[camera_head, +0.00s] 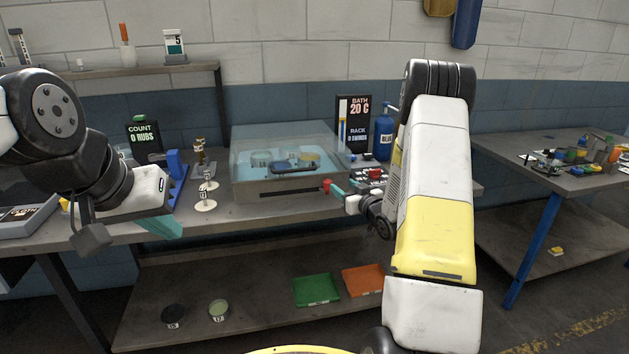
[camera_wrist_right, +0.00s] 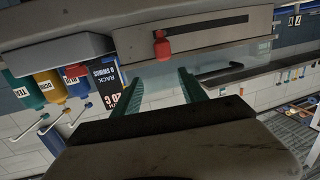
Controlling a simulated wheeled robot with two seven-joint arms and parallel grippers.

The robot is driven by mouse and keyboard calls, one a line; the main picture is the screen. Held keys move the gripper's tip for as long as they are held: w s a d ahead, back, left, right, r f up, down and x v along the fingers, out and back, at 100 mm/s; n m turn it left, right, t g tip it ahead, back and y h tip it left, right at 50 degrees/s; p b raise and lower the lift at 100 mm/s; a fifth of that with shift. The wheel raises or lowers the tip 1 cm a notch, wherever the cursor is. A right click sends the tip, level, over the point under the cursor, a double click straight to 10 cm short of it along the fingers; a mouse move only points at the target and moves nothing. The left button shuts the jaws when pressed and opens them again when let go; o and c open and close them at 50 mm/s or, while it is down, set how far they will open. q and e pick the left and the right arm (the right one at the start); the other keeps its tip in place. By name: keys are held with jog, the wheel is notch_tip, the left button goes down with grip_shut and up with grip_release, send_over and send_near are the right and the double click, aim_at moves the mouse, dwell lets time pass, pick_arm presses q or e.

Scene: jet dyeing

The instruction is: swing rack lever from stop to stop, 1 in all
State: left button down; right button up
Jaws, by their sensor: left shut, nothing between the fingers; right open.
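The rack lever's red knob (camera_head: 327,186) stands at the right end of a dark slot (camera_head: 292,191) in the front of the clear-topped bath (camera_head: 250,187). The right wrist view shows the knob (camera_wrist_right: 162,46) at the slot's left end, in an inverted picture. My right gripper (camera_head: 339,190) is open and empty, just right of the knob. In the wrist view its teal fingers (camera_wrist_right: 161,76) point toward the knob, which appears beyond the tips. Whether they touch cannot be told. My left gripper (camera_head: 168,228) is shut and empty at the bench's front edge, far left of the lever.
A display (camera_head: 353,122) reads bath 20 C and rack 0 swings. Small stands (camera_head: 205,195) stand left of the bath. A blue bottle (camera_head: 383,140) stands behind my right arm. Green (camera_head: 316,290) and orange (camera_head: 362,280) trays lie on the lower shelf.

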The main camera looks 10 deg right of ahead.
jog(key=shift+t+y, duration=0.4)
jog(key=shift+y, duration=0.3)
jog(key=w+a+f, duration=0.1)
jog(key=w, duration=0.1)
jog(key=w+a+f, duration=0.1)
jog(key=w, duration=0.2)
jog(key=w+a, duration=0.1)
jog(key=w, duration=0.1)
jog(key=shift+w+f, duration=0.3)
jog(key=shift+f, duration=0.1)
grip_shut()
dwell(0.5)
